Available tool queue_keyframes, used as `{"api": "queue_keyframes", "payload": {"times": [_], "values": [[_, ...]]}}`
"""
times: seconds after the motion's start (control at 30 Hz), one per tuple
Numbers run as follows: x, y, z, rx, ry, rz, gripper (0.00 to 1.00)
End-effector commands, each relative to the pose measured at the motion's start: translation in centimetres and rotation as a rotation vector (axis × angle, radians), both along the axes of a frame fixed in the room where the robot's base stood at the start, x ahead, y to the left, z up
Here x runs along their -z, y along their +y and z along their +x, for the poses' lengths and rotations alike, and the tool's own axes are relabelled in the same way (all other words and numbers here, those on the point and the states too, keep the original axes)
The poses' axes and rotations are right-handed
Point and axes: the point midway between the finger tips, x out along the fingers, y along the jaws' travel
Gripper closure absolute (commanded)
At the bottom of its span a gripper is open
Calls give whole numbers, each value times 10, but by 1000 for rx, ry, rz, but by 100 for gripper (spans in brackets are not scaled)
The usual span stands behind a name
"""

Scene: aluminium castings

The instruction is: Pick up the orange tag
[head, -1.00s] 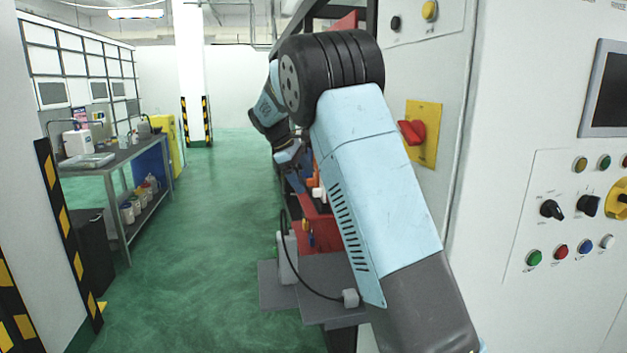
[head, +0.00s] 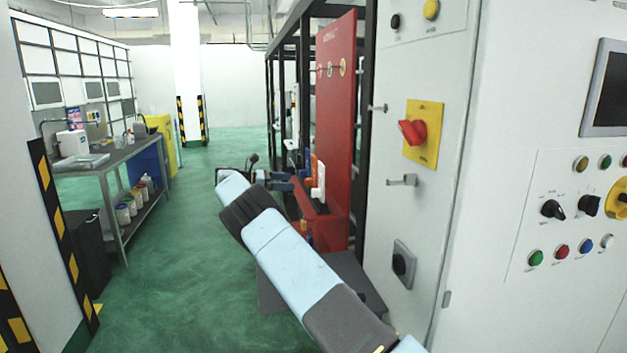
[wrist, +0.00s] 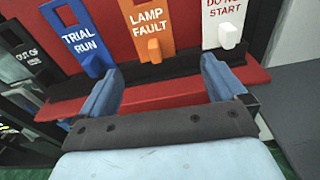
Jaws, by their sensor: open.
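The orange tag (wrist: 146,18), lettered LAMP FAULT, stands in a dark slotted rack (wrist: 185,62) on a red ledge, with a small orange knob on its lower front. It also shows in the head view (head: 314,168), small. My gripper (wrist: 160,66) is open and empty. Its two blue fingers point at the rack, one to the left and one to the right of the orange tag's knob, apart from the tag. The tag's top is cut off in the wrist view. In the head view my gripper (head: 290,182) is close by the tags.
A blue TRIAL RUN tag (wrist: 77,30) stands left of the orange tag, a white tag (wrist: 224,18) right, and a black tag (wrist: 22,48) far left. The red board (head: 336,110) rises behind. A panel with a red switch (head: 412,132) stands at right. Green floor is open leftward.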

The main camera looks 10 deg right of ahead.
Motion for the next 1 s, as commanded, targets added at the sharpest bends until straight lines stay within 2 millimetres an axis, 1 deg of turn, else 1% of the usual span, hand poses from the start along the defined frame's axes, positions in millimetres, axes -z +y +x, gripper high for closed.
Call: {"api": "queue_keyframes", "payload": {"times": [0.03,0.13,0.2,0.3,0.43,0.7,0.8,1.0], "values": [[6,8,3,-8,13,-33,2],[12,18,5,-15,31,-79,2],[14,23,6,-18,38,-98,2],[15,21,6,-19,43,-110,2],[16,7,6,-18,46,-112,2],[16,-38,6,-19,44,-111,2],[16,-50,6,-19,44,-111,2],[17,-61,7,-21,44,-111,2]]}}
